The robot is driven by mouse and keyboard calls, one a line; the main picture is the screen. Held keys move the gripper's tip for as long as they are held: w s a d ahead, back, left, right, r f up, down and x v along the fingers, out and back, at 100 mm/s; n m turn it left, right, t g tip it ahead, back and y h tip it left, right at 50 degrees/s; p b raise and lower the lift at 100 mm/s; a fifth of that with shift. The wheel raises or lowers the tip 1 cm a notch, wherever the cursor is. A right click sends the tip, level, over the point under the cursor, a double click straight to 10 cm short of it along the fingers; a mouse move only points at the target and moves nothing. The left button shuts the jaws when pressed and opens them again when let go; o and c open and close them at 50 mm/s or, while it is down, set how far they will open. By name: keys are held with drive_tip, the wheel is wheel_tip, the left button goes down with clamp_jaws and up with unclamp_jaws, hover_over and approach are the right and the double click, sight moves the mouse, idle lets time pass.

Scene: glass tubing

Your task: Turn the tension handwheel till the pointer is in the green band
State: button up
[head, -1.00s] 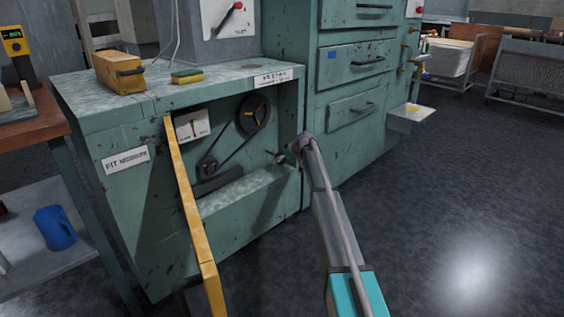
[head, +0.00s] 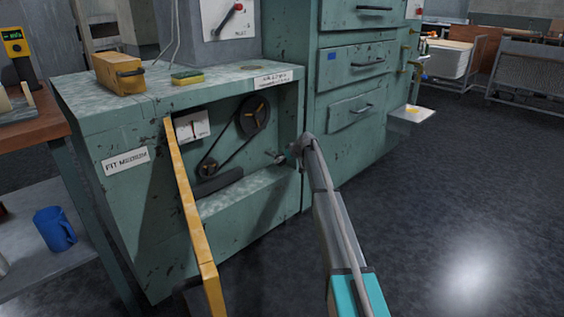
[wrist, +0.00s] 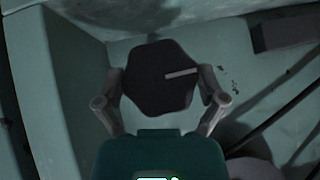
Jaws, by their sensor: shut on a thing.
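The handwheel (wrist: 150,88) is a dark, many-sided knob with a pale bar across its face, seen in the wrist view. My gripper (wrist: 162,88) is shut on it, one finger at each side. In the head view my gripper (head: 279,157) reaches into the open bay of the green cabinet, and it mostly hides the knob there. The tension gauge (head: 187,121) has a white face and hangs at the bay's upper left. Its dark pointer stands near upright about mid-scale. The green band is too small to make out, so I cannot tell whether the pointer lies in it.
A belt runs between a large pulley (head: 254,117) and a small pulley (head: 208,168) inside the bay. A yellow bar (head: 190,210) slants across the bay's left side. A yellow box (head: 118,72) and a sponge (head: 187,78) lie on the cabinet top.

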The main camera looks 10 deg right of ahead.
drive_tip(key=shift+w+d+f+m+g+y+b, duration=0.1)
drive_tip(key=shift+f+m+g+y+b, duration=0.05)
drive_tip(key=shift+m+g+y+b, duration=0.7)
drive_tip(key=shift+y, duration=0.75)
drive_tip(key=shift+m, duration=0.25)
drive_tip(key=o, duration=0.8)
drive_tip(key=shift+r, duration=0.2)
